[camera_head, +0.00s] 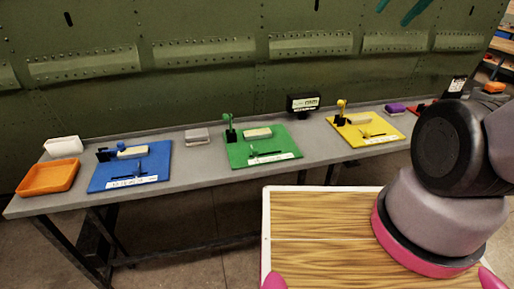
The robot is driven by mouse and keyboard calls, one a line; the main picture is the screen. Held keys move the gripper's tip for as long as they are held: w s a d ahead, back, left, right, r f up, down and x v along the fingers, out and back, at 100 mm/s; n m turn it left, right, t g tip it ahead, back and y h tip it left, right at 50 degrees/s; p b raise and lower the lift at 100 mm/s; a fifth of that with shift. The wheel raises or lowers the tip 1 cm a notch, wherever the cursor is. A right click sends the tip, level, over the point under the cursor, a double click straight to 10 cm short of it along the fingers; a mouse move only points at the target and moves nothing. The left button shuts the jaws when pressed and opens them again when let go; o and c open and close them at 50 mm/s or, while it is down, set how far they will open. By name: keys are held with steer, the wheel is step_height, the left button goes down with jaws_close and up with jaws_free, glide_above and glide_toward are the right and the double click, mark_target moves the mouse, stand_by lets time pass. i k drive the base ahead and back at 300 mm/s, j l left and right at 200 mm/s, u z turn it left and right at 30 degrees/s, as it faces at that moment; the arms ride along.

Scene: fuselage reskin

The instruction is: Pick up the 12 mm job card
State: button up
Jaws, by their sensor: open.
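I cannot single out the 12 mm job card. A small black sign (303,103) with pale lettering stands at the back of the grey bench, between the green and yellow mats; its text is too small to read fully. Another dark upright card (457,85) with white print stands at the far right, beside my arm. White label strips lie on the blue mat (104,180), the green mat (236,157) and the yellow mat (345,138), too small to read surely. My arm fills the right side, and my gripper is not in view.
The grey bench (205,175) runs along a green riveted fuselage panel (200,85). An orange tray (49,177) and white block (62,146) are at its left end. My arm hides part of the right end.

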mark_target(458, 82)
steer(key=i+l+u, duration=0.1)
steer(key=l, duration=0.5)
steer(key=i+l, duration=0.25)
steer(key=l, duration=0.4)
steer(key=i+l+u, duration=0.15)
steer(key=l, duration=0.45)
steer(key=i+l, duration=0.15)
steer(key=l, duration=0.5)
steer(key=i+l+u, duration=0.15)
steer(key=l, duration=1.1)
steer(key=i+l+u, duration=0.15)
steer(key=l, duration=0.55)
